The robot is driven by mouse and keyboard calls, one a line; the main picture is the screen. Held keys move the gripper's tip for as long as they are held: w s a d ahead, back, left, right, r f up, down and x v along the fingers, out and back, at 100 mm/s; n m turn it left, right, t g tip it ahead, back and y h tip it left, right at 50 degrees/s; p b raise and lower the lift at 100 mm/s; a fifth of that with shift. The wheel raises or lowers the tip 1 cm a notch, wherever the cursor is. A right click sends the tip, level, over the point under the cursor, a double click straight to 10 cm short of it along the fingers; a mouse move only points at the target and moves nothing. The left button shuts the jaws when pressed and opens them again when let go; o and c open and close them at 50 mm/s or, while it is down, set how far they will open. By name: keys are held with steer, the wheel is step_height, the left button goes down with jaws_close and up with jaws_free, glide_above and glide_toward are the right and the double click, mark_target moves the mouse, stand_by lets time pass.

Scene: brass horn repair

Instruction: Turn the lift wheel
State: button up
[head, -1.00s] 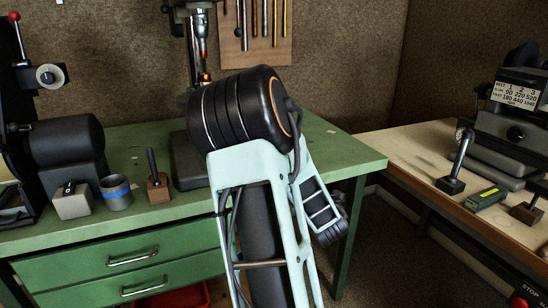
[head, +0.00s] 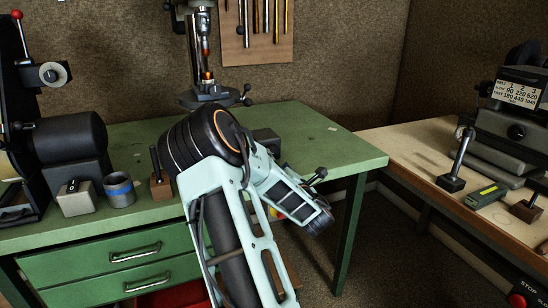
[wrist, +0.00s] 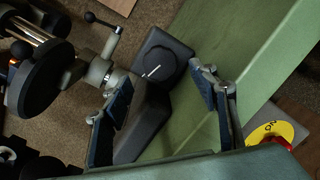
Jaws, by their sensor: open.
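The drill press (head: 200,40) stands at the back of the green bench. A grey hub and crank with black ball knobs, which looks like the lift wheel (head: 240,96), sits at the right of its round table. In the wrist view the lift wheel (wrist: 98,70) is at upper left, next to the black disc-shaped table (wrist: 35,80). My gripper (wrist: 162,80) is open and empty, its blue-padded fingers wide apart. The left fingertip appears near the hub; I cannot tell whether they touch.
A dark grey block with a round cap (wrist: 160,60) lies between and beyond my fingers. A yellow disc (wrist: 270,134) with red is at right. A blue-banded cup (head: 119,190) and grey box (head: 76,198) stand on the bench's left. The green bench's right end (head: 345,155) is clear.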

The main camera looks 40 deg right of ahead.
steer(key=shift+x, duration=2.15)
steer(key=c, duration=1.2)
steer(key=shift+o, duration=0.2)
steer(key=shift+m+b, duration=1.4)
steer(key=shift+m, duration=1.4)
steer(key=shift+r, duration=0.1)
